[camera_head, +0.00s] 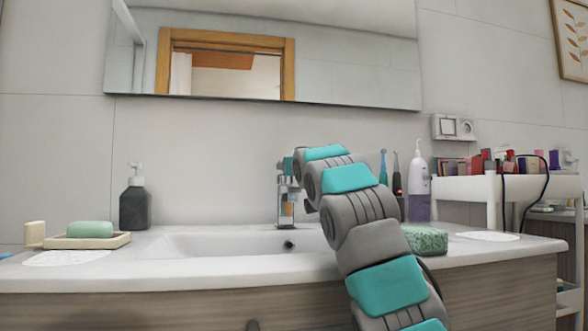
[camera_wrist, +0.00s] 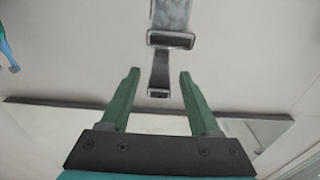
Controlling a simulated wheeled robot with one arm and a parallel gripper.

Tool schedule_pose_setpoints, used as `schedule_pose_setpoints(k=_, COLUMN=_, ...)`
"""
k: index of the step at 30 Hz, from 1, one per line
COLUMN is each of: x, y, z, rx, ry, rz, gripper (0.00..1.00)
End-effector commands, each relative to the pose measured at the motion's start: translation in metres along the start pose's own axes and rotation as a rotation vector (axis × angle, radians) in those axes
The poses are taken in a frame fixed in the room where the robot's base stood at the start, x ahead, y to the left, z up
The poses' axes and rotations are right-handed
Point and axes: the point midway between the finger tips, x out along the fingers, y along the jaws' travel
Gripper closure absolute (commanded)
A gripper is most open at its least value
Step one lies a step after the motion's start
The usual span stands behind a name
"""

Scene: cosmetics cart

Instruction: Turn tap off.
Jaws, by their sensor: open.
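The chrome tap (camera_head: 284,204) stands at the back of the white basin (camera_head: 200,245), left of my arm. My arm's end is over its top and hides part of it in the head view. In the wrist view the tap's metal body (camera_wrist: 171,14) comes down from the top edge, with its flat lever (camera_wrist: 160,72) pointing down the picture. My gripper (camera_wrist: 159,76) has two green fingers spread apart, one on each side of the lever's end. I see a gap on both sides and no contact. I cannot tell whether water is running.
A dark soap dispenser (camera_head: 135,205) and a soap dish (camera_head: 87,240) are on the left of the counter. A green sponge (camera_head: 426,240), toothbrushes and a purple-white bottle (camera_head: 419,190) stand right of my arm. A white cart (camera_head: 470,188) is farther right. A mirror (camera_head: 350,60) hangs above.

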Motion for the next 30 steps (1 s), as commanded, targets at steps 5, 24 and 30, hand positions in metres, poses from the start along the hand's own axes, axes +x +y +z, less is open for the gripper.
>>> schedule_pose_setpoints(k=5, x=-0.008, y=0.0, z=0.002, rx=0.0, ry=-0.001, rz=0.0, gripper=0.38)
schedule_pose_setpoints(k=24, x=-0.068, y=0.001, z=-0.001, rx=-0.001, ry=0.004, rz=0.0, gripper=0.38)
schedule_pose_setpoints(k=30, x=-0.075, y=0.002, z=0.001, rx=0.001, ry=-0.001, rz=0.002, gripper=0.38)
